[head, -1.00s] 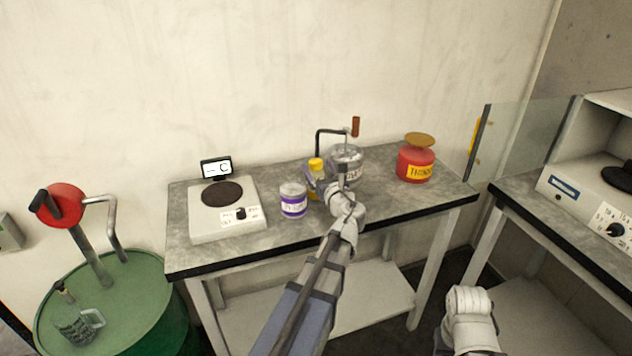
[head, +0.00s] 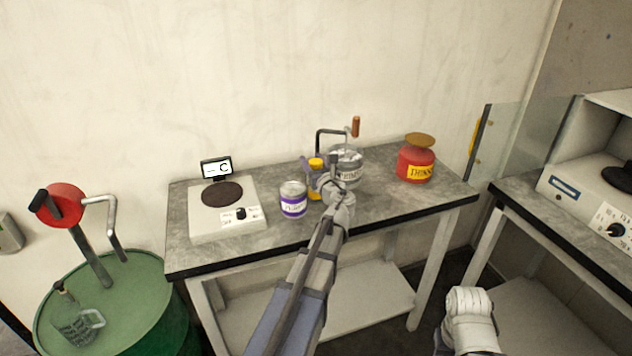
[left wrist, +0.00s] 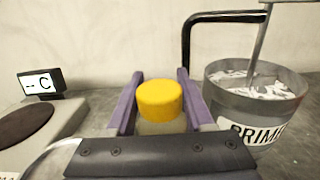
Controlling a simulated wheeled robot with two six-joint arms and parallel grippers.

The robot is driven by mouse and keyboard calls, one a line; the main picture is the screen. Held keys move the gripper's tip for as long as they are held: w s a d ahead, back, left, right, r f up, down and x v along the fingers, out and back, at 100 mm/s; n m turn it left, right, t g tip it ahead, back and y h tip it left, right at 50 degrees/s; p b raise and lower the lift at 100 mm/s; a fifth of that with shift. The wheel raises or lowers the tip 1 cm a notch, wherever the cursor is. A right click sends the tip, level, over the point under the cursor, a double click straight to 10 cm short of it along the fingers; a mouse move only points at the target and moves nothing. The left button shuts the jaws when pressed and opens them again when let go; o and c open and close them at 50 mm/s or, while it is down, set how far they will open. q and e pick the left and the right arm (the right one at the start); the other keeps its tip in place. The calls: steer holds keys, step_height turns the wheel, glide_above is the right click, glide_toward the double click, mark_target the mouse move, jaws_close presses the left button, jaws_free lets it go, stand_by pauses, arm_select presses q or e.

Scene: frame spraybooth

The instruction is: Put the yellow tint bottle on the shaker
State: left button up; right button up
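The yellow-capped tint bottle (head: 315,165) stands on the grey bench, mostly hidden by my left gripper. In the left wrist view its yellow cap (left wrist: 160,100) is between the two purple fingers. My left gripper (head: 319,163) is open around the bottle, with a finger on each side; whether either touches it is unclear. A white machine with a round black plate and a dial (head: 595,195) stands on the right bench, cut by the picture edge; it may be the shaker. My right gripper is out of view; only part of that arm shows.
A white hot plate with a display (head: 228,215) and a purple-labelled can (head: 293,200) stand left of the bottle. A primer can (head: 346,165) with a crank stirrer is close on the right. A red thinner can (head: 416,162) and a glass panel (head: 520,135) stand farther right.

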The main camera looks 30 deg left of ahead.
arm_select(q)
jaws_close()
stand_by(0.9)
